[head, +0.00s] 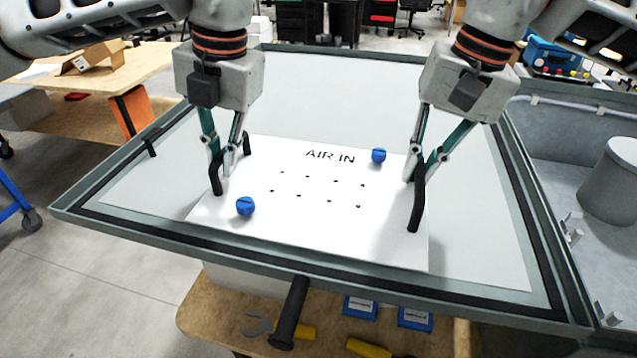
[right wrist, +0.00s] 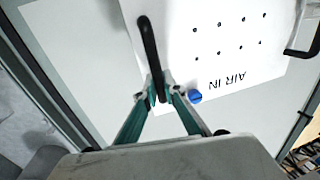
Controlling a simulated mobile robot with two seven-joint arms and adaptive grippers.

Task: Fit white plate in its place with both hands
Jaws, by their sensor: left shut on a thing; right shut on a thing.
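The white plate (head: 310,232) is marked AIR IN and has several small holes. It appears flat over the pale panel of a grey-framed tray; I cannot tell whether it touches. It also shows in the right wrist view (right wrist: 220,70). One blue knob (head: 245,207) is at its front left, another (head: 379,156) at its back right. My left gripper (head: 224,160) is shut on the black handle at the plate's left side (head: 216,182). My right gripper (head: 414,172) is shut on the black handle at its right side (head: 417,208), also seen in the right wrist view (right wrist: 149,45).
The grey tray frame (head: 300,273) surrounds the panel, with bare panel (head: 340,95) behind the plate. A black bar (head: 290,313) juts from the front edge. Below is a wooden shelf (head: 225,320) with tools. A grey basin (head: 570,150) lies to the right.

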